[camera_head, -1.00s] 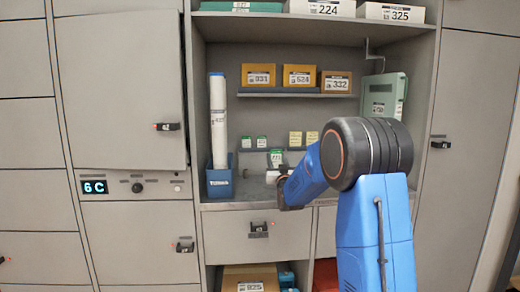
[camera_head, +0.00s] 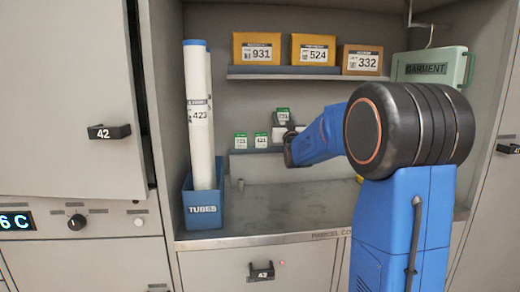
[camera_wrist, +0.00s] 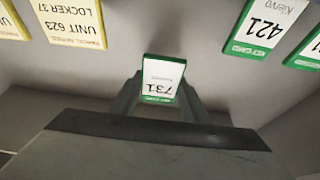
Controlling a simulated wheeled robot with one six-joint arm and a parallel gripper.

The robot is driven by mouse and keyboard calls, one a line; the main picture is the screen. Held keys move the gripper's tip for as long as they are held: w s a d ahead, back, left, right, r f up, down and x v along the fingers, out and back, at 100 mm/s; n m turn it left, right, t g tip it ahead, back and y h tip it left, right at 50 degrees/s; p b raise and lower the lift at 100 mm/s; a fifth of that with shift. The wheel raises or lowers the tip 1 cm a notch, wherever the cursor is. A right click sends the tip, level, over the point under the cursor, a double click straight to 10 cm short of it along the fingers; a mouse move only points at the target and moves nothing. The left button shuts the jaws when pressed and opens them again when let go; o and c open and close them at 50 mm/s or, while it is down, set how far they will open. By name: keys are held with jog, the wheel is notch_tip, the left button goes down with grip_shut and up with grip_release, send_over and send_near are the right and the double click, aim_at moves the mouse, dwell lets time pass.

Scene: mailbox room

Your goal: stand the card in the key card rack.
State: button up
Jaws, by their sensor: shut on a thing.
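My gripper (camera_wrist: 160,100) is shut on a white card with green edges (camera_wrist: 163,78), marked 731. The card also shows in the head view (camera_head: 283,116), above my gripper's dark end (camera_head: 291,150). The key card rack (camera_head: 250,152) is a low blue-grey strip at the back of the alcove. Two green-edged cards (camera_head: 240,141) stand in its left part. One of them, marked 421 (camera_wrist: 265,25), shows upper right in the wrist view. Yellow-edged cards (camera_wrist: 75,20) show upper left there. My arm hides the rack's right part in the head view. I cannot tell whether the held card touches the rack.
A blue tubes bin (camera_head: 203,210) with white tubes stands left on the counter (camera_head: 270,215). A shelf (camera_head: 305,74) with yellow boxes hangs above the rack. A green garment case (camera_head: 430,65) hangs at right. The counter left of my arm is mostly clear.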

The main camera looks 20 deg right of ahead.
jog(key=shift+w+f, duration=0.2)
jog(key=shift+f, duration=4.75)
jog(key=shift+f, duration=0.1)
jog(key=o, duration=1)
jog(key=shift+s, duration=0.4)
jog(key=s+a, duration=0.1)
jog(key=s, duration=0.3)
jog(key=s+a, duration=0.1)
jog(key=s, duration=0.4)
jog(key=s+a, duration=0.2)
jog(key=s, duration=0.2)
jog(key=shift+s+f, duration=0.25)
jog(key=shift+f, duration=0.15)
